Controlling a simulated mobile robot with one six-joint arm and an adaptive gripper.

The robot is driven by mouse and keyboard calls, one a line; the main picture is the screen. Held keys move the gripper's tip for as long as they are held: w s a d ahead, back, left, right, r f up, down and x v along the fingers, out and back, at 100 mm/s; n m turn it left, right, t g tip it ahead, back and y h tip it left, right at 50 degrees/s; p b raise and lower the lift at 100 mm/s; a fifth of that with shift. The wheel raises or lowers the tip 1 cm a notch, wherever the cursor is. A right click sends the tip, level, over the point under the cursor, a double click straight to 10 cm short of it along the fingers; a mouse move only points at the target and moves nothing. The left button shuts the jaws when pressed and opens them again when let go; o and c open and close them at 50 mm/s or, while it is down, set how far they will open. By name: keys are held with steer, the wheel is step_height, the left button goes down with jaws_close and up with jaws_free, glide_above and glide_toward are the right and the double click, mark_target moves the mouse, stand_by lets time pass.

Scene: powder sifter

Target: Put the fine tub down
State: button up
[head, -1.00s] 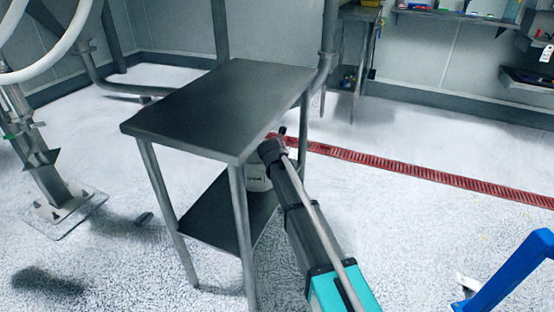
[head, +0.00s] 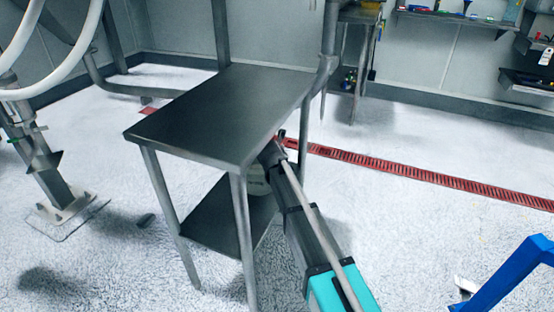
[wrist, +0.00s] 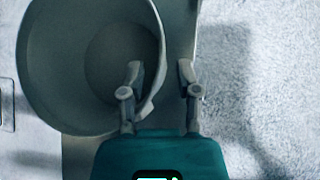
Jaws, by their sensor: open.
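The fine tub (wrist: 68,70) is a round, grey, open tub seen from above in the wrist view, and it looks empty. In the head view a pale part of the tub (head: 257,181) shows under the tabletop, at the lower shelf (head: 222,222); the tabletop edge and my arm hide the rest. My gripper (wrist: 161,75) is open around the tub's right wall, with one finger inside the rim and the other outside. A gap shows between the fingers and the wall; I cannot tell if either touches it.
The steel table's top (head: 222,112) is bare and hangs over the shelf, close to my arm. Its front leg (head: 243,240) stands left of my arm. A blue frame (head: 505,275) is at the lower right. The floor to the right is mostly clear.

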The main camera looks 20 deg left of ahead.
steer(key=a+p+v, duration=0.1)
steer(key=p+v, duration=0.4)
steer(key=v, duration=0.3)
steer(key=shift+d, duration=0.5)
steer(key=shift+s+d+r, duration=0.1)
steer(key=shift+s+d, duration=0.05)
stand_by(0.4)
steer(key=s+d+f+m+g+h, duration=0.1)
steer(key=s+d+f+m+g, duration=0.15)
steer(key=d+m, duration=0.8)
steer(key=s+d+f+m+g+h, duration=0.1)
steer(key=s+d+m, duration=0.35)
steer(key=d, duration=1.05)
steer(key=s+d+f+m+g, duration=0.1)
steer(key=s+d+m+g, duration=0.1)
steer(key=s+d+m, duration=0.4)
steer(key=s+d+f+m+g, duration=0.1)
steer(key=s+d+m+g, duration=0.2)
steer(key=s+d+m, duration=0.4)
steer(key=d+m, duration=0.5)
steer(key=m, duration=0.3)
steer(key=shift+s+d+y, duration=0.3)
step_height(320, 180, up, 34)
steer(key=p, duration=3.4)
steer(key=shift+f, duration=0.15)
